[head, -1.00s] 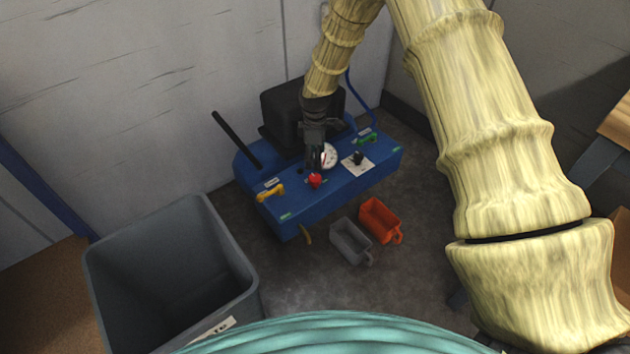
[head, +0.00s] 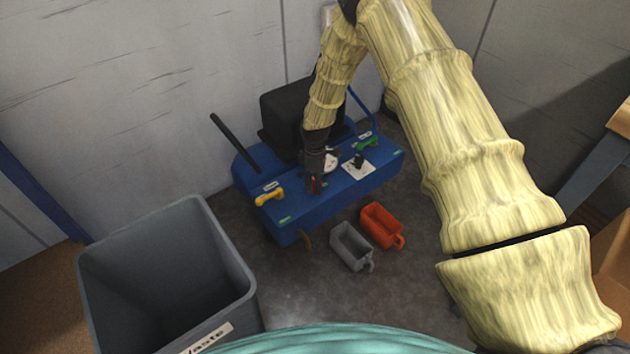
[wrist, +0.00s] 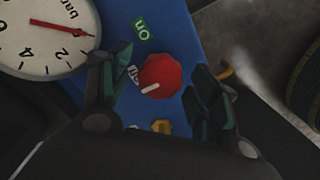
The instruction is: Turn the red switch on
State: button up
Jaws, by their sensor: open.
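The red switch (wrist: 160,76) is a red knob with a white pointer line on the blue machine (head: 353,188). In the wrist view it sits between the two open fingers of my gripper (wrist: 163,92), with space on both sides. The white line points toward the lower left. A green "on" label (wrist: 142,30) lies above the knob in that view, and another label beside it is partly hidden. In the head view my gripper (head: 316,186) is over the machine's front and mostly covers the red switch.
A white gauge (wrist: 45,35) is beside my gripper. A yellow handle (head: 268,196), a black knob (head: 358,160) and a green handle (head: 368,142) are also on the machine. Grey (head: 351,246) and orange (head: 382,226) scoops and a waste bin (head: 243,305) stand on the floor.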

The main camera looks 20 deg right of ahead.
jog(key=shift+c, duration=0.4)
jog(key=c, duration=0.9)
jog(key=shift+c, duration=0.2)
jog(key=shift+r+p, duration=0.1)
jog(key=shift+p, duration=0.2)
jog(key=m+p, duration=0.2)
jog(key=shift+r+m+p, duration=0.15)
jog(key=shift+m+p, duration=0.2)
jog(key=shift+m, duration=0.05)
jog(key=m+p, duration=0.3)
jog(key=m, duration=0.2)
jog(key=shift+m+p, duration=0.3)
jog(key=m+p, duration=0.2)
jog(key=m, duration=0.2)
jog(key=shift+m, duration=0.3)
jog(key=m, duration=0.2)
jog(key=m+p, duration=0.1)
jog(key=m, duration=0.1)
jog(key=shift+f+m, duration=0.2)
jog(key=shift+m, duration=0.2)
